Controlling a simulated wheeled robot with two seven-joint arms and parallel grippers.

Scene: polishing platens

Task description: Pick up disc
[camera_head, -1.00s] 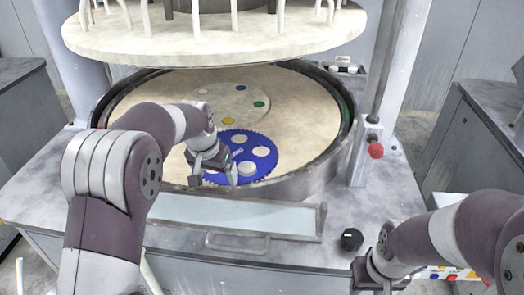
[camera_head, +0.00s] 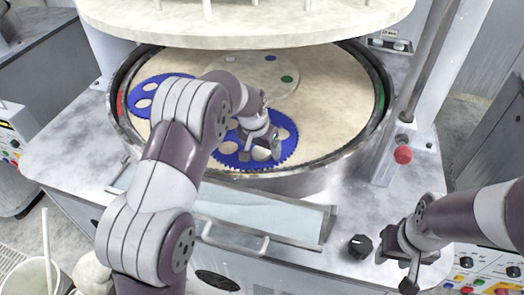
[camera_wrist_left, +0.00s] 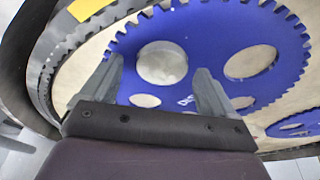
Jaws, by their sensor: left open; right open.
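A blue toothed carrier (camera_head: 288,152) lies on the pale platen, with pale round discs in its openings. One disc (camera_head: 282,133) shows at its right side. My left gripper (camera_head: 262,148) is open over the front part of this carrier and partly hides it. In the left wrist view, a round grey-tan disc (camera_wrist_left: 162,62) sits in a carrier opening, just beyond and between the two open fingers (camera_wrist_left: 160,82). I see nothing held, and the height of the fingertips above the carrier is unclear. My right gripper (camera_head: 405,250) is open and empty, right of the black knob.
A second blue carrier (camera_head: 150,82) lies at the platen's left. A round plate (camera_head: 265,80) with coloured dots is at the centre. The metal rim (camera_head: 310,178) surrounds the platen, and a large upper plate (camera_head: 250,25) hangs above. A post with a red knob (camera_head: 403,155) stands right.

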